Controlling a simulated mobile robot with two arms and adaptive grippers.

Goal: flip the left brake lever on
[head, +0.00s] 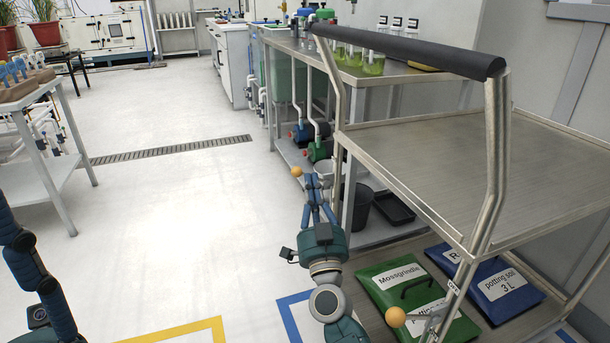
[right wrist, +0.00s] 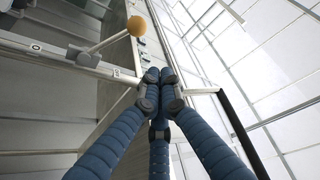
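The left brake lever has an orange ball knob (head: 296,171) by the cart's left post in the head view. In the right wrist view its orange knob (right wrist: 136,25) is on a thin pale rod that slants up from a rail with small labels. My right gripper (head: 318,182) is just below and right of that knob, apart from it. Its fingers (right wrist: 158,76) are drawn together with nothing between them. A second lever with an orange knob (head: 395,317) is at the cart's near post.
The metal cart has a black handle (head: 405,50) and an empty upper shelf (head: 490,160). Its lower shelf holds a green bag (head: 395,283) and a blue bag (head: 505,290). A workbench with pumps stands behind. The white floor to the left is open.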

